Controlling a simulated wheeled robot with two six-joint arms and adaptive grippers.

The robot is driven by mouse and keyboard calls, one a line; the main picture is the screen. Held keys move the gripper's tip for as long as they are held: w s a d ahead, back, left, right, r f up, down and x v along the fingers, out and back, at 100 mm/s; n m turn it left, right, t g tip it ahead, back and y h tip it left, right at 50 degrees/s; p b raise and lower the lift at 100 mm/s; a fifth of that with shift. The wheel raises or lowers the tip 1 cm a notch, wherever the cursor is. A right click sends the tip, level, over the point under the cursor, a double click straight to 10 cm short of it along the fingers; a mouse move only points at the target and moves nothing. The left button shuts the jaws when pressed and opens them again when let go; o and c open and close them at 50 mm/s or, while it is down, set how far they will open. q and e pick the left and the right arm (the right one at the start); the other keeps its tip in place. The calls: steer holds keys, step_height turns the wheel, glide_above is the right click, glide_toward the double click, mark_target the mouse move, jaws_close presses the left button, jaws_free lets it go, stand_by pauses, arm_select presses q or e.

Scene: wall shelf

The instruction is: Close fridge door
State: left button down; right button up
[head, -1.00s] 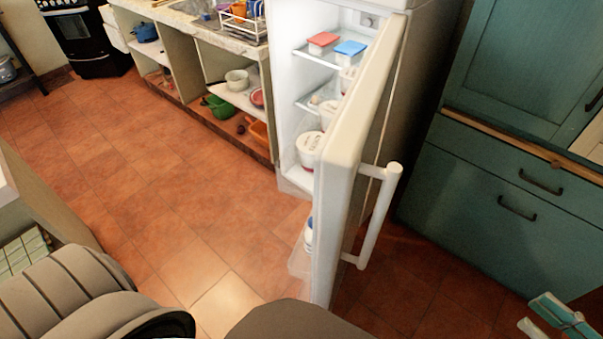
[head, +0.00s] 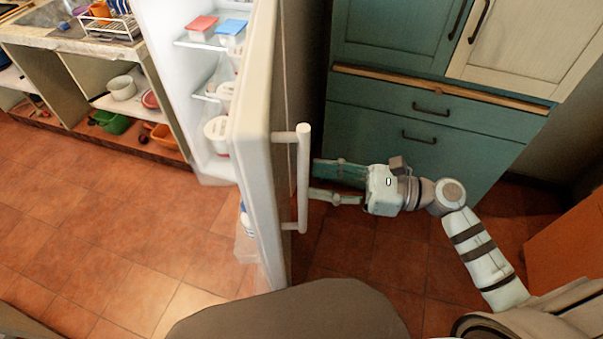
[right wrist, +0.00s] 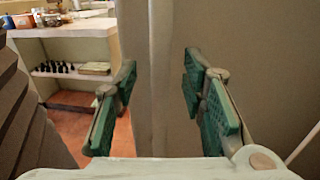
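The white fridge door (head: 256,130) stands open, with the lit interior showing to its left in the head view. A pale vertical bar handle (head: 303,180) is on the door's outer face. My right gripper (head: 317,180) is open just right of the handle, its two fingers pointing left at it. In the right wrist view the green-padded fingers (right wrist: 163,105) are spread wide, with a pale vertical strip of the door (right wrist: 160,70) beyond the gap. I cannot tell whether the fingers touch the handle. My left gripper is out of view.
The fridge interior (head: 180,100) holds several tubs and boxes. Teal cabinets (head: 430,130) stand behind my right arm. An open-shelf counter (head: 70,62) is at the left. Open tiled floor (head: 100,220) lies left of the door. An orange panel (head: 570,250) is at the right.

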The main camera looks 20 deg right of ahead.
mark_target(303, 179)
steer(key=x, duration=0.4)
steer(key=shift+w+a+p, duration=0.1)
steer(key=shift+w+p, duration=0.05)
steer(key=shift+p, duration=0.2)
jaws_close()
